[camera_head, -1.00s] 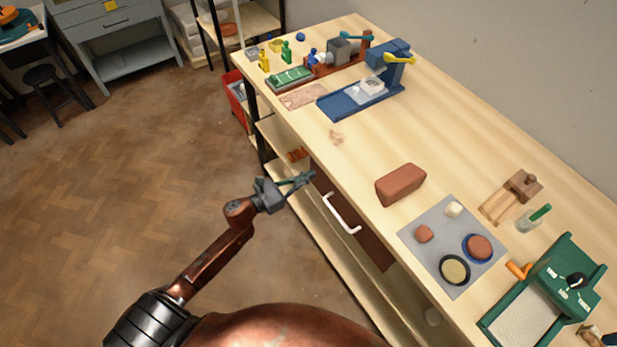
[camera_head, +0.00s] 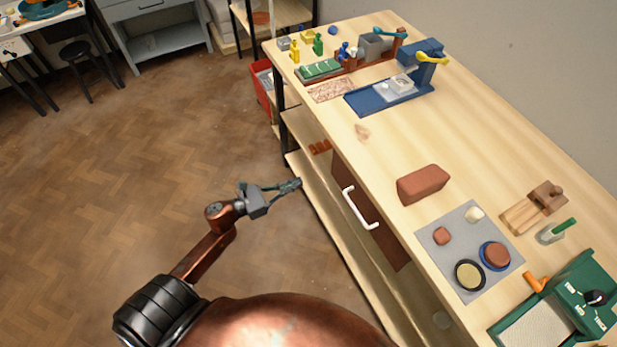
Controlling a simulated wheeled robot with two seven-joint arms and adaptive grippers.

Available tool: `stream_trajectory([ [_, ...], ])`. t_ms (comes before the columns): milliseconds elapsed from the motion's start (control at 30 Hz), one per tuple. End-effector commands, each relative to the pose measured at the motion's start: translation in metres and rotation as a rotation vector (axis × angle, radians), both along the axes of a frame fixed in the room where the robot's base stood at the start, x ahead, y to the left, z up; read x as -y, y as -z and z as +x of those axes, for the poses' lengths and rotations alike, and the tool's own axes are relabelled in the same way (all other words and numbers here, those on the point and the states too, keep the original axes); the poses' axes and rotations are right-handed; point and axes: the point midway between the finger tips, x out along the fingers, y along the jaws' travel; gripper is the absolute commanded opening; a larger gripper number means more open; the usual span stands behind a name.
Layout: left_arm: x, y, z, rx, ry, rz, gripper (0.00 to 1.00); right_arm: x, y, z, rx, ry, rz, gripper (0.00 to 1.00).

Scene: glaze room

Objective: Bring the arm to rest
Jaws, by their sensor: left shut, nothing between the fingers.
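My left arm comes in from the lower left of the head view. Its gripper (camera_head: 292,185) is shut and empty. It hangs over the floor (camera_head: 130,200), in front of the open lower shelf of the workbench (camera_head: 460,140) and left of the drawer front. In the picture it lies close to the shelf's edge; I cannot tell the exact gap. My right gripper is not in view.
A brown drawer front with a white handle (camera_head: 358,208) is under the benchtop. On top are a clay block (camera_head: 423,184), a grey mat (camera_head: 443,268), a green machine (camera_head: 585,290) and a blue press (camera_head: 395,93).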

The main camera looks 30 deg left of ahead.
Motion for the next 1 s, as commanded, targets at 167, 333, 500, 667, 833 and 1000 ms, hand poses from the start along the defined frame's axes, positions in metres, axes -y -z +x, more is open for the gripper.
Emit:
stream_trajectory([
  [167, -0.005, 0.0, -0.01, 0.001, 0.002, 0.0, 0.0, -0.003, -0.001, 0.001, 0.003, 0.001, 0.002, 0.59],
  [333, -0.005, 0.0, -0.011, 0.0, 0.003, 0.0, 0.0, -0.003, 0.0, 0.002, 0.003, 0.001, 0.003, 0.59],
  [500, -0.013, 0.012, -0.01, -0.046, -0.027, -0.055, 0.0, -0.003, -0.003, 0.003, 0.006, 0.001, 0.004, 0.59],
  [667, -0.048, 0.075, -0.013, -0.273, -0.19, -0.355, 0.0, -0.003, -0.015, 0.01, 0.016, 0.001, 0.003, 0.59],
  [833, -0.087, 0.186, -0.047, -0.58, -0.47, -0.817, 0.0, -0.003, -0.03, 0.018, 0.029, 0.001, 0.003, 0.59],
  [1000, -0.101, 0.293, -0.111, -0.809, -0.771, -1.236, 0.0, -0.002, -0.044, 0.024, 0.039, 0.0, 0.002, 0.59],
])
